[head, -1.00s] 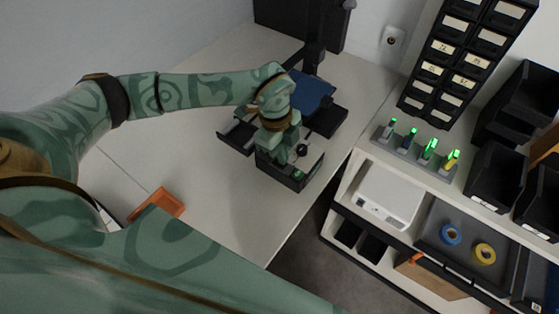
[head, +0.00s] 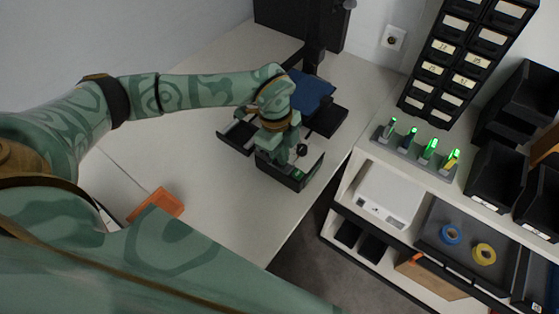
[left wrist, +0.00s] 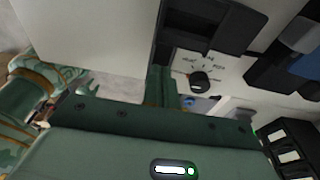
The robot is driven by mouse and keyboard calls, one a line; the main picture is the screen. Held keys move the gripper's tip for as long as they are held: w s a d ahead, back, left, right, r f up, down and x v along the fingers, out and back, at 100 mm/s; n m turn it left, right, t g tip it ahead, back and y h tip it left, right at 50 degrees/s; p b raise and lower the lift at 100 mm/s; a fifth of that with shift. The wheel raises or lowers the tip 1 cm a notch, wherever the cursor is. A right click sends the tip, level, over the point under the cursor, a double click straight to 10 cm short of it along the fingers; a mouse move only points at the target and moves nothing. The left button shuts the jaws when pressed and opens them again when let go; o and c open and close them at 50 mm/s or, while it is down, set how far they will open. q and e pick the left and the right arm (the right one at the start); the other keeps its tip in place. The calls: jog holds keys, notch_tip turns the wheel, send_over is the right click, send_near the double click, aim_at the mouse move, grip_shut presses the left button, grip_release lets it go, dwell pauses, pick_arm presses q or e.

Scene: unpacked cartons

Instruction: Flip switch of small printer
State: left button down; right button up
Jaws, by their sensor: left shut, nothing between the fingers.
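The small printer has a blue bed (head: 311,91), a dark upright and black base parts on the white table. Its front unit (head: 316,166) has a pale panel with a dark round knob. In the left wrist view the knob (left wrist: 201,82) sits on a white panel with small markings. My left gripper (head: 274,160) is shut and empty, pointing down at the front unit, left of the knob. Its fingers (left wrist: 161,88) also show left of the knob in the left wrist view. I cannot tell whether they touch the unit. The switch itself is not clearly visible. My right gripper is out of view.
An orange tray (head: 157,205) lies on the table to the left. A white shelf at right holds a white box (head: 388,196), a rack with green-lit items (head: 415,146), tape rolls and black bins (head: 492,178). The table between tray and printer is clear.

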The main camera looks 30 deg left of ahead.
pick_arm(q)
jog(key=shift+f+b, duration=0.35)
jog(key=shift+f, duration=0.4)
jog(key=shift+r, duration=0.1)
notch_tip(320, 180, up, 7)
jog(key=p, duration=0.6)
dwell(0.4)
